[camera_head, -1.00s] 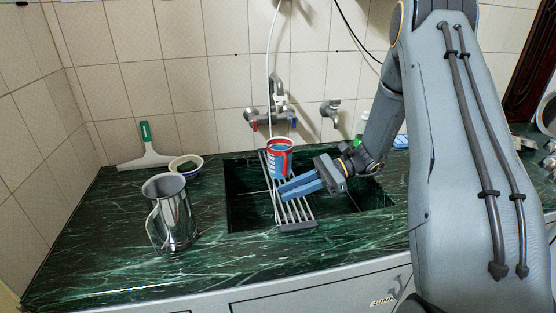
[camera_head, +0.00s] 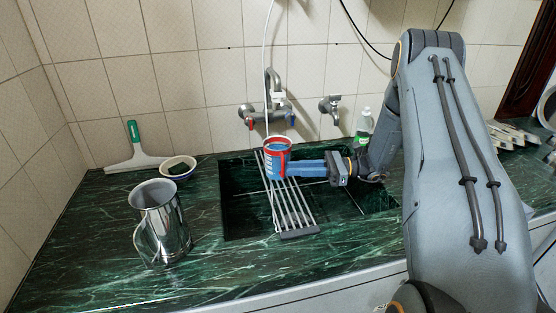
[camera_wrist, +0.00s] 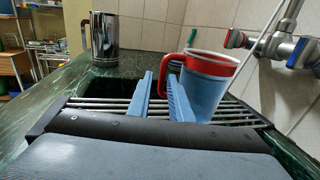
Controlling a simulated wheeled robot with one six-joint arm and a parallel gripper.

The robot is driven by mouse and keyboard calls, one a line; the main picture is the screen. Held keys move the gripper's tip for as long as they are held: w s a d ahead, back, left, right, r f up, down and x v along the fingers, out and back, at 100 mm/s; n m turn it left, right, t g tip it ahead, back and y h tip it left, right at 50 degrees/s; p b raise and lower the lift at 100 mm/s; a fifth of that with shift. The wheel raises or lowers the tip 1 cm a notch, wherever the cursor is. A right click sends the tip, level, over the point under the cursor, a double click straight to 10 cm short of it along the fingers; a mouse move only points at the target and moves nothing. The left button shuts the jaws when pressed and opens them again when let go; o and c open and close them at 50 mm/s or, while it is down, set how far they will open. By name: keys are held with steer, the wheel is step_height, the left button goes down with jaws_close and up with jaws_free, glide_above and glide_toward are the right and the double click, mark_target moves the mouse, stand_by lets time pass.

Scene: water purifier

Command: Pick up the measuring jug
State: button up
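A blue jug with a red rim, a red handle and pale marks on its side (camera_head: 277,157) stands upright on the metal rack over the sink. I take it to be the measuring jug. In the wrist view the jug (camera_wrist: 207,87) is just beyond my fingers, with its red handle towards the gap between them. My gripper (camera_head: 291,170) points left at the jug from its right side. Its two blue fingers (camera_wrist: 160,92) are apart, with a gap between them. Whether they touch the jug or handle I cannot tell.
A shiny steel pitcher (camera_head: 162,228) stands on the green counter (camera_head: 100,265) at left. A small bowl (camera_head: 179,168) and a green-handled squeegee (camera_head: 136,152) lie behind it. Taps (camera_head: 267,112) and a white hose are close behind the jug. The slatted rack (camera_head: 293,210) spans the sink.

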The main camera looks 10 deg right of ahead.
mark_target(279, 161)
steer(key=shift+w+a+p, duration=0.15)
steer(key=shift+a+p, duration=0.1)
steer(key=shift+a, duration=0.45)
steer(key=shift+w+a+p, duration=0.1)
steer(key=shift+a+p, duration=0.15)
steer(key=shift+a, duration=0.45)
steer(key=shift+w+a+f+p, duration=0.15)
steer(key=shift+a+p, duration=0.25)
steer(key=shift+a, duration=0.45)
steer(key=shift+w+a+p, duration=0.3)
steer(key=shift+a+p, duration=0.15)
steer(key=shift+a, duration=0.35)
steer(key=shift+w+a+f+p, duration=0.15)
steer(key=shift+a+p, duration=0.25)
steer(key=shift+a, duration=0.45)
jaws_close()
steer(key=shift+w+r, duration=0.1)
